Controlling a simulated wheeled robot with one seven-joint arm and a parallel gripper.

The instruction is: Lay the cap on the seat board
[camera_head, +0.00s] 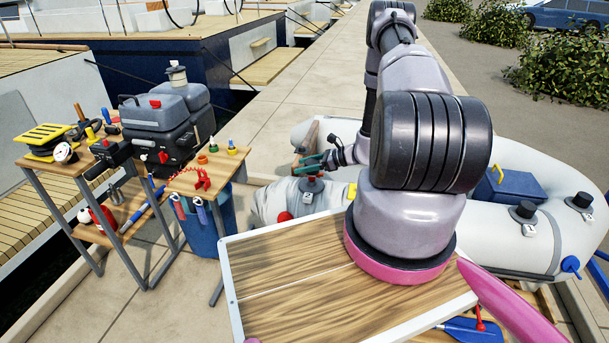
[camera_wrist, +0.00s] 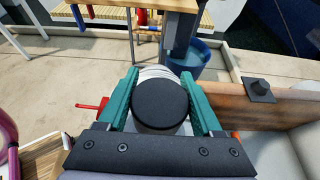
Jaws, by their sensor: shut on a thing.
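My gripper (camera_wrist: 160,98) has teal fingers, one on each side of a round black cap (camera_wrist: 160,106), and is shut on it. A pale ribbed thing shows just beyond the cap; whether the cap still touches what lies below it I cannot tell. In the head view my gripper (camera_head: 314,162) is at the left end of the grey dinghy, and the cap is hard to make out there. A brown wooden board (camera_wrist: 288,108), which looks like the seat board, lies right of the cap in the wrist view. It also shows behind my gripper in the head view (camera_head: 309,136).
A blue box (camera_head: 508,186) and black-topped fittings (camera_head: 523,212) sit on the dinghy (camera_head: 458,248). A white-edged wooden panel (camera_head: 290,290) lies in front. A cluttered workbench (camera_head: 108,152) and a blue bucket (camera_head: 207,235) stand left.

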